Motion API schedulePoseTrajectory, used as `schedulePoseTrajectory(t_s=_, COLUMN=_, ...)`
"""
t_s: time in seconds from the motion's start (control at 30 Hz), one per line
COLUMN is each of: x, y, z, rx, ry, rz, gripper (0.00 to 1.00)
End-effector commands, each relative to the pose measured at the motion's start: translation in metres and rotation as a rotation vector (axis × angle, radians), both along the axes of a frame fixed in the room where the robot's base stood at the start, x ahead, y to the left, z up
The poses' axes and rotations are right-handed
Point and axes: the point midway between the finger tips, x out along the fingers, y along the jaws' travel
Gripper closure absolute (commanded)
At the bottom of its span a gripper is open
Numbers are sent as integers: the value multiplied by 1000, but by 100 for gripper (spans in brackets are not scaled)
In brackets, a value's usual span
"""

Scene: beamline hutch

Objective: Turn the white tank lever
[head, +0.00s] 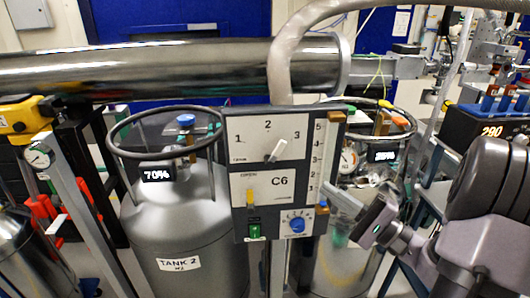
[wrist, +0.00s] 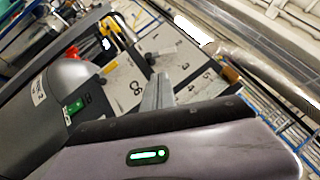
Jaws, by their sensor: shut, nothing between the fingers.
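The white lever (head: 275,150) is on the upper part of the grey C6 control panel (head: 240,182), below the marks 1, 2 and 3. It tilts up and to the right, roughly toward 3. My gripper (head: 340,200) is shut and empty, just right of the panel's lower right edge and apart from the lever. In the wrist view my shut fingers (wrist: 158,92) stand out in front of the tilted panel (wrist: 188,62). I cannot tell whether they touch it.
The panel also carries a yellow slider (head: 250,197), a green switch (head: 254,231), a blue knob (head: 296,222) and a scale at right. Tank 2 (head: 180,230), showing 70%, stands to the left. Another tank (head: 335,265) is behind my gripper. A large metal pipe (head: 170,68) crosses above.

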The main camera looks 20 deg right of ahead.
Motion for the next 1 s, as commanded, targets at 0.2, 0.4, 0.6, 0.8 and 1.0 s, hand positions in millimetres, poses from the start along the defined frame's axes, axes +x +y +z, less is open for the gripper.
schedulePoseTrajectory(t_s=0.2, x=7, y=-27, z=0, rx=27, ry=-45, rz=-100, gripper=100)
schedulePoseTrajectory(t_s=0.4, x=43, y=-7, z=15, rx=24, ry=-44, rz=-94, gripper=100)
schedulePoseTrajectory(t_s=0.6, x=80, y=10, z=30, rx=25, ry=-43, rz=-94, gripper=100)
schedulePoseTrajectory(t_s=0.8, x=89, y=36, z=43, rx=26, ry=-42, rz=-94, gripper=100)
schedulePoseTrajectory(t_s=1.0, x=92, y=45, z=49, rx=26, ry=-41, rz=-95, gripper=100)
